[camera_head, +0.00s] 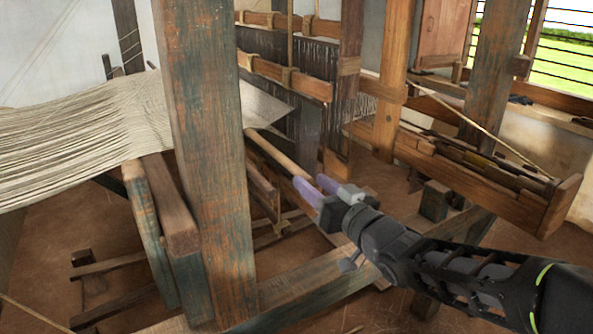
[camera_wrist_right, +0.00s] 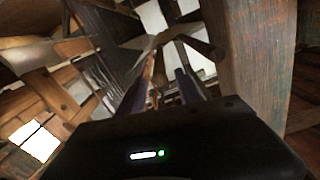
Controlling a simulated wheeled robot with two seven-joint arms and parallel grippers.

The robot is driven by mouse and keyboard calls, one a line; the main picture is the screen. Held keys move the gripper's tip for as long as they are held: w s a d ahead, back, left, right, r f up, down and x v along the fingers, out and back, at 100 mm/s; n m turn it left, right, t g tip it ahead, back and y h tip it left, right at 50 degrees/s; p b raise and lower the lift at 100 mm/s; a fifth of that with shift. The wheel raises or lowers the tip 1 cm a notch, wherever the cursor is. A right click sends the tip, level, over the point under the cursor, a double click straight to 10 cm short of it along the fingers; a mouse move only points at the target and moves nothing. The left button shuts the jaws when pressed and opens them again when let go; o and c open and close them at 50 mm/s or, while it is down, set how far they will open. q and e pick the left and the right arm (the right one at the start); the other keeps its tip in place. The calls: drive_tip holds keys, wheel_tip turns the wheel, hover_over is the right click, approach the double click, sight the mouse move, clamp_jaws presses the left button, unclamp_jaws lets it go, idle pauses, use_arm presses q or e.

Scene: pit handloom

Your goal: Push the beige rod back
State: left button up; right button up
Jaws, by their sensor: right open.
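The beige rod (camera_head: 277,156) is a thin, slanted bar in the head view. It runs from beside the thick weathered post down to the right, toward my right gripper (camera_head: 310,182). My right gripper is open, with its two purple-grey fingers apart, one on either side of the rod's near end. I cannot tell whether either finger touches the rod. In the right wrist view the fingers of my right gripper (camera_wrist_right: 158,85) point up toward the loom, and a thin brownish bar shows between them. My left gripper is not in view.
The thick weathered post (camera_head: 207,150) stands left of the rod. Pale warp threads (camera_head: 75,135) stretch at the left. Dark heddles (camera_head: 300,85) hang behind. A wooden trough (camera_head: 475,170) lies at the right. A low beam (camera_head: 310,285) crosses below my right gripper.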

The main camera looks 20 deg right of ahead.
sight(297, 166)
drive_tip(key=w, duration=0.5)
drive_tip(key=w+a, duration=0.1)
drive_tip(key=w, duration=0.1)
drive_tip(key=shift+w+p, duration=0.15)
drive_tip(key=shift+p, duration=0.15)
clamp_jaws()
drive_tip(key=shift+f, duration=0.1)
idle(1.0)
